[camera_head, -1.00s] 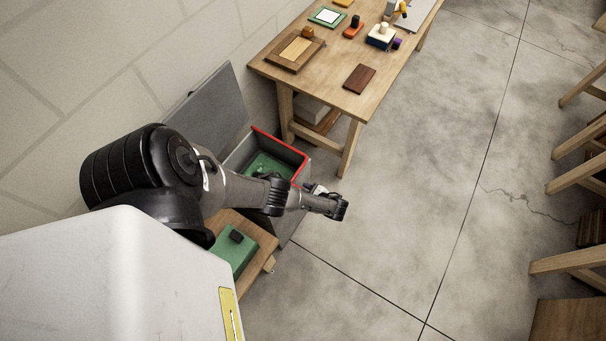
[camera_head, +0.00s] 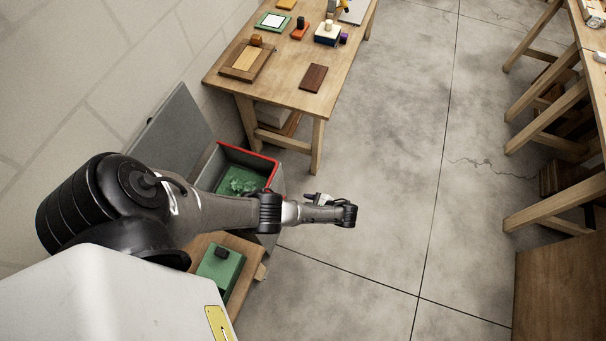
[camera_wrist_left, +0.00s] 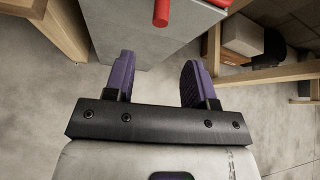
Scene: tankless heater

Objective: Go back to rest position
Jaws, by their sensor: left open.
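My left arm reaches in from the left in the head view, out over the floor past the grey box (camera_head: 273,166). Beyond the fingers is the grey side of the box (camera_wrist_left: 140,45) with a red handle piece (camera_wrist_left: 162,12). My right gripper is not in view.
The grey box has a raised lid (camera_head: 172,130), a red rim and green contents. A small wooden stand with a green case (camera_head: 220,270) is beside it. A wooden workbench (camera_head: 275,88) with several items stands behind. Another wooden table (camera_head: 560,290) is at right. Bare floor (camera_head: 380,170) lies between.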

